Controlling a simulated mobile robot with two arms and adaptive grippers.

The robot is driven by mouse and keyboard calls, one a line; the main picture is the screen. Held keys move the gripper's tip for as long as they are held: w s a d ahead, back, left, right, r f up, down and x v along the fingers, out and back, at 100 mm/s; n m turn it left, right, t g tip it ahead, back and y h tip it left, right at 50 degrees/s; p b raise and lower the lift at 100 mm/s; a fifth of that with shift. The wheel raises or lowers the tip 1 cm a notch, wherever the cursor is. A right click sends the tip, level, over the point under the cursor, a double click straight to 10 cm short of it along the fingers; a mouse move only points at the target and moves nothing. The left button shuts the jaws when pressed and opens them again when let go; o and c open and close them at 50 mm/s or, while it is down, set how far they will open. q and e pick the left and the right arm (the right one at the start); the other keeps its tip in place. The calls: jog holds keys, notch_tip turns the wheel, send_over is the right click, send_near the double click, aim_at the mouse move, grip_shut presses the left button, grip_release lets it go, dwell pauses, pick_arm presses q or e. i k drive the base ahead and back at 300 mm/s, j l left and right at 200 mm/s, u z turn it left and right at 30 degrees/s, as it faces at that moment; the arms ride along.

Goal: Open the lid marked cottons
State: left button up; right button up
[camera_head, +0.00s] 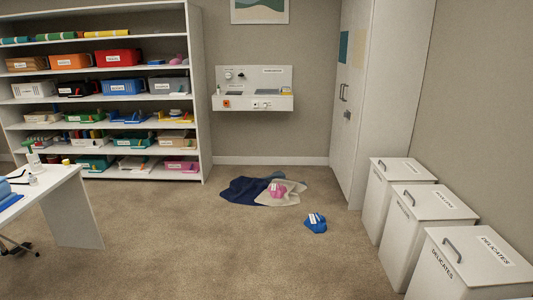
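Three white lidded bins stand in a row along the right wall, all with lids shut and a grey handle on each lid. The nearest bin (455,272) reads DELICATES on its lid and front. The middle bin (422,222) and the farthest bin (390,192) carry labels too small to read surely, so I cannot tell which lid is marked cottons. Neither of my grippers is in view.
A dark blue cloth (240,190), a beige cloth (290,193) with a pink item (276,191), and a blue bundle (316,222) lie on the carpet. A tall white cabinet (385,90) stands behind the bins. A desk (75,205) is at left. The front middle floor is clear.

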aim_at(392, 169)
jog(key=i+j+u, duration=0.25)
jog(key=i, duration=0.4)
jog(key=i+u, duration=0.3)
jog(key=i, duration=0.35)
jog(key=i+l+z, duration=0.3)
jog(key=i, duration=0.75)
jog(key=i+z, duration=0.3)
jog(key=i, duration=0.75)
jog(key=i+l+u, duration=0.1)
jog(key=i+l, duration=0.35)
jog(key=z, duration=0.85)
jog(key=k+j+z, duration=0.1)
jog(key=z, duration=0.3)
jog(key=k+j+z, duration=0.1)
jog(key=j+z, duration=0.3)
jog(key=k+z, duration=0.1)
jog(key=z, duration=0.35)
jog(key=k+j+z, duration=0.15)
jog(key=z, duration=0.25)
